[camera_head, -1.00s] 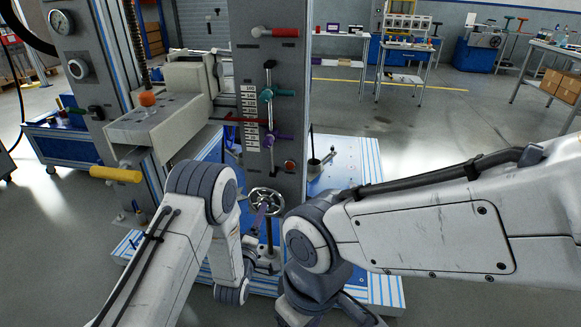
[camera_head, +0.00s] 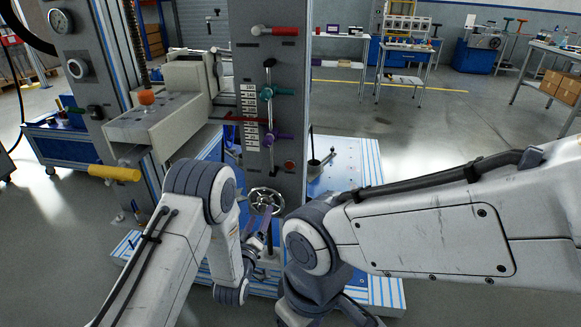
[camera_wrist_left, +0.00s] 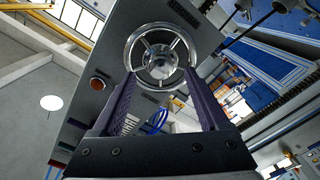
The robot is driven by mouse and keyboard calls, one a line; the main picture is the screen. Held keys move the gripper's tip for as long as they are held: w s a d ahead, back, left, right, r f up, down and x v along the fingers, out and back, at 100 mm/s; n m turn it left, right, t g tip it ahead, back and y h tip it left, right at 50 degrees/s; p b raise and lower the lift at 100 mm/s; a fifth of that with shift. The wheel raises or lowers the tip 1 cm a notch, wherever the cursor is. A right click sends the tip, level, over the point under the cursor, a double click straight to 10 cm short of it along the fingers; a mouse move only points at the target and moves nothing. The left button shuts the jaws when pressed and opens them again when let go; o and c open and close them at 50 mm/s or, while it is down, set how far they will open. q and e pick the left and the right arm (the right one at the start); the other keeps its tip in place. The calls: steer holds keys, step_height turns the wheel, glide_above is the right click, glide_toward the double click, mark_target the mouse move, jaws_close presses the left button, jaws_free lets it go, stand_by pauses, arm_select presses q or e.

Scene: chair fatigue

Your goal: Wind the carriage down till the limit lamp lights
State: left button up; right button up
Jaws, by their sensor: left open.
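The chrome handwheel (camera_head: 266,201) stands low in front of the grey panel. In the left wrist view the spoked wheel (camera_wrist_left: 160,60) lies just beyond and between my open fingertips. My left gripper (camera_head: 264,217) is at the wheel's lower side; I cannot tell whether it touches the rim. Its fingers (camera_wrist_left: 160,76) hold nothing visible. The grey carriage block (camera_head: 150,125), with an orange ball on top, is left of the panel. A red pointer (camera_head: 245,119) is beside the numbered scale (camera_head: 249,113). The small lamp (camera_head: 289,165) is dull red, and orange-red in the wrist view (camera_wrist_left: 97,84). My right gripper is hidden.
Teal (camera_head: 279,93) and purple (camera_head: 279,137) handles stick out from the panel. My two forearms cover much of the foreground. Benches stand behind; open floor lies right.

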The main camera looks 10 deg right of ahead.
arm_select(q)
steer(key=shift+m, duration=0.4)
